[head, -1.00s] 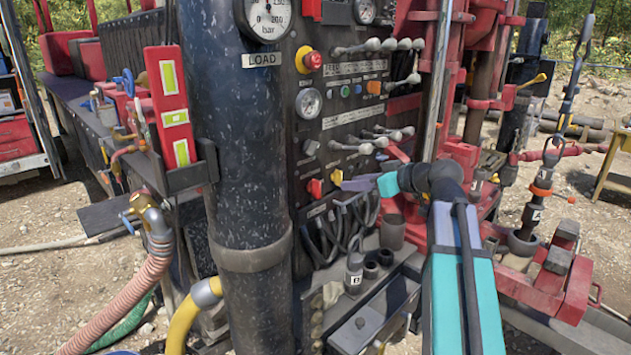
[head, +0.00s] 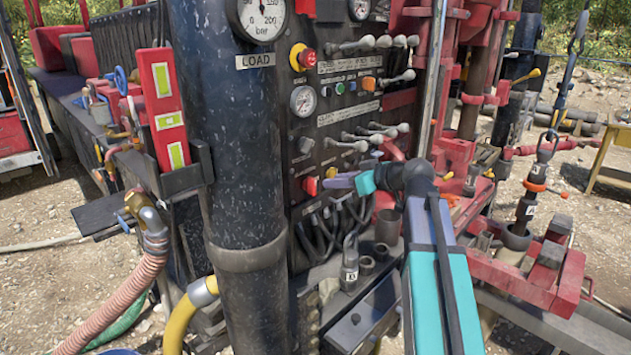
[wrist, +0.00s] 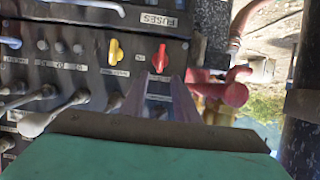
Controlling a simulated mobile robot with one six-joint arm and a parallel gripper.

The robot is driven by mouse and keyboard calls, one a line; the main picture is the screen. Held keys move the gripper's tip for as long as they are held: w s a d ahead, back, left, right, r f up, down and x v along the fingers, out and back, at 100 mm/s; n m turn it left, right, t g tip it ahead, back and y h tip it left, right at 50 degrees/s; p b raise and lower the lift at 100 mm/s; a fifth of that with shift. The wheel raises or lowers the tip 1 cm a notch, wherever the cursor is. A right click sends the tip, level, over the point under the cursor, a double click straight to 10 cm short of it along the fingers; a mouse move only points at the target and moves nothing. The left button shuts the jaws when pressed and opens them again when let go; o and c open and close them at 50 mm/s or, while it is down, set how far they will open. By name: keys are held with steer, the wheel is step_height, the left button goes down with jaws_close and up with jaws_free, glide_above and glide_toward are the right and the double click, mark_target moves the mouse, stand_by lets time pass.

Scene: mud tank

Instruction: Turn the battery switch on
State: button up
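A red rotary knob (head: 310,186), which looks like the battery switch, sits low on the dark control panel. It also shows in the wrist view (wrist: 160,57), its grip upright in that picture; the small label beside it is too blurred to read. A yellow knob (head: 331,173) sits beside it and also shows in the wrist view (wrist: 115,50). My gripper (head: 328,182) reaches in from the right, close to the red knob. In the wrist view its purple fingers (wrist: 164,80) stand apart with nothing between them, tips just short of the red knob.
Levers (head: 370,136) with grey knobs stick out of the panel above my gripper. A thick black column (head: 240,170) stands to the left. Dark cables (head: 330,228) hang below the knobs.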

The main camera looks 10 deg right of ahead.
mark_target(315, 182)
steer(key=p+x, duration=0.2)
steer(key=x, duration=0.6)
steer(key=shift+w+a+f, duration=0.1)
steer(key=shift+w+a, duration=0.15)
steer(key=shift+w, duration=0.05)
jaws_close()
